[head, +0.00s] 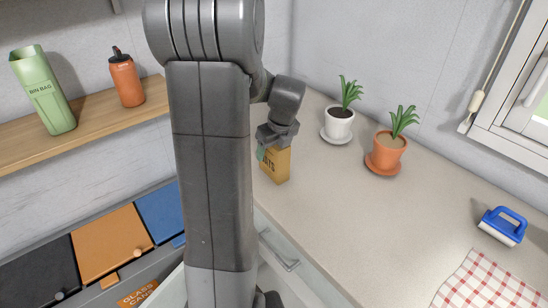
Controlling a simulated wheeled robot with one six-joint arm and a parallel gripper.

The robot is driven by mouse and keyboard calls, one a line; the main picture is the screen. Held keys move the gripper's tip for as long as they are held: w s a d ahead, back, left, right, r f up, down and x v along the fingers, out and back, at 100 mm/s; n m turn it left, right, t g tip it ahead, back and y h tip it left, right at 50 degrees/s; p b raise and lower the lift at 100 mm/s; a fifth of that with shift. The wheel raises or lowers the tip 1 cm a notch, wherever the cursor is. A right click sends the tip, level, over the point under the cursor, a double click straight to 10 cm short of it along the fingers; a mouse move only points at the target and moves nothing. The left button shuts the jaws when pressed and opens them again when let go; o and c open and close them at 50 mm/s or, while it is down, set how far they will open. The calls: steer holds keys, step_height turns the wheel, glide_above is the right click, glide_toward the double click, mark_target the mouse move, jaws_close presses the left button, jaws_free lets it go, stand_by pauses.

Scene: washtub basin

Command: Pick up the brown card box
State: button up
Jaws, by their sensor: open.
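The brown card box (276,168) stands upright on the pale countertop, just right of my arm's thick column. I cannot tell whether the fingers touch the box.
A white potted plant (338,124) and a terracotta potted plant (386,150) stand to the right. A blue-handled brush (503,226) and a checked cloth (488,284) lie further right. The counter (350,220) between is clear. A wooden shelf (90,117) is at left.

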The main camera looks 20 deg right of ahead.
steer(key=shift+f, duration=0.2)
stand_by(0.3)
steer(key=c, duration=1.1)
steer(key=shift+o, duration=0.2)
steer(key=shift+r, duration=0.15)
